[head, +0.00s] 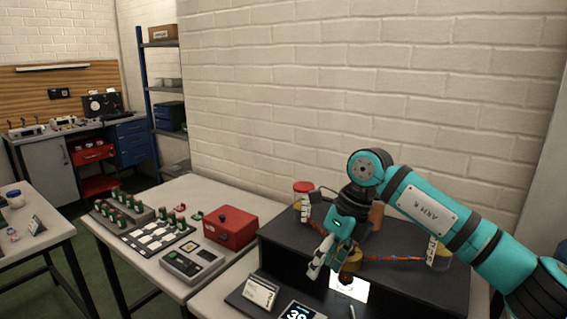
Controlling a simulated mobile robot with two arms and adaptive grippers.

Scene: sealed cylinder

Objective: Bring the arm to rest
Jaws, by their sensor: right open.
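My right arm (425,205) comes in from the right, teal with dark joints, and bends down at its elbow. My right gripper (331,265) points down in front of the black raised stand (405,285). Its jaws are open, and I see nothing held between them. One pale finger shows clearly; the other is harder to make out against a brass-coloured round part (350,267) behind or beside it. I cannot tell whether they touch. My left gripper is out of view.
A white card (260,291) and a display (299,311) sit in front. The left table holds a red box (230,229), a grey device (192,262) and trays of green-topped parts (123,208).

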